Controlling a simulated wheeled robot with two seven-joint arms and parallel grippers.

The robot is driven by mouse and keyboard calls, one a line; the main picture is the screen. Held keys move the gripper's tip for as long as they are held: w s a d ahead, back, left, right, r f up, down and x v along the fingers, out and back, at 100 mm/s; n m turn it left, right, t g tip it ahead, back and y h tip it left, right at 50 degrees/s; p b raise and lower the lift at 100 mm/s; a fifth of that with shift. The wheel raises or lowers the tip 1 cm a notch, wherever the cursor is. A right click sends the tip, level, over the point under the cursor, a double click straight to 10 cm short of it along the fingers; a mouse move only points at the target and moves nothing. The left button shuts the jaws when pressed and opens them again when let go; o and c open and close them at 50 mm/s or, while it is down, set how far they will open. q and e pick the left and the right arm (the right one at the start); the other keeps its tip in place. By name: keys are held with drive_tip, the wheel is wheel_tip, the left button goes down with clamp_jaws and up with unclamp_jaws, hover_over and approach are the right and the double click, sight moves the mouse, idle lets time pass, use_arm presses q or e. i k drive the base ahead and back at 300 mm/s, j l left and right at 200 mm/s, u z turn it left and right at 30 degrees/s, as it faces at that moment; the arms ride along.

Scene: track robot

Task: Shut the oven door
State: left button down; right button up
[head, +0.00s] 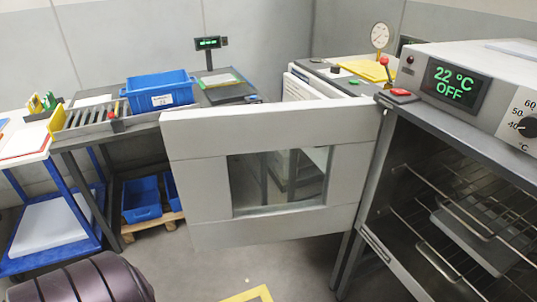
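The oven (385,205) stands at the right, with its dark chamber and wire racks (470,215) in full view. A grey tray (485,235) sits on a rack inside. The oven door (195,170) is wide open. It is a pale grey panel with a rectangular window (280,180), and it swings out to the left from the oven's left side. The display (457,84) on top reads 22 °C OFF. Neither gripper shows. Only a dark rounded part of my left arm is at the bottom left, apart from the door in the picture.
Behind the door is a roller conveyor bench (85,135) with a blue crate (158,91). A blue-framed cart (60,240) stands at the left. A red button (400,93) sits by the oven's top. The grey floor (185,272) in front is clear, with a yellow marking (250,295).

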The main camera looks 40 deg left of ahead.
sight(198, 143)
drive_tip(key=j+z, duration=0.2)
drive_tip(key=j, duration=0.25)
drive_tip(key=k+j+z, duration=0.2)
drive_tip(key=j, duration=0.25)
drive_tip(key=j+z, duration=0.15)
drive_tip(key=j, duration=0.3)
drive_tip(key=k+j+z, duration=0.2)
drive_tip(key=j, duration=0.2)
drive_tip(key=j+z, duration=0.2)
drive_tip(key=j, duration=0.2)
drive_tip(key=k+j+z, duration=0.4)
drive_tip(key=j, duration=0.3)
drive_tip(key=j+z, duration=0.45)
drive_tip(key=j, duration=1.45)
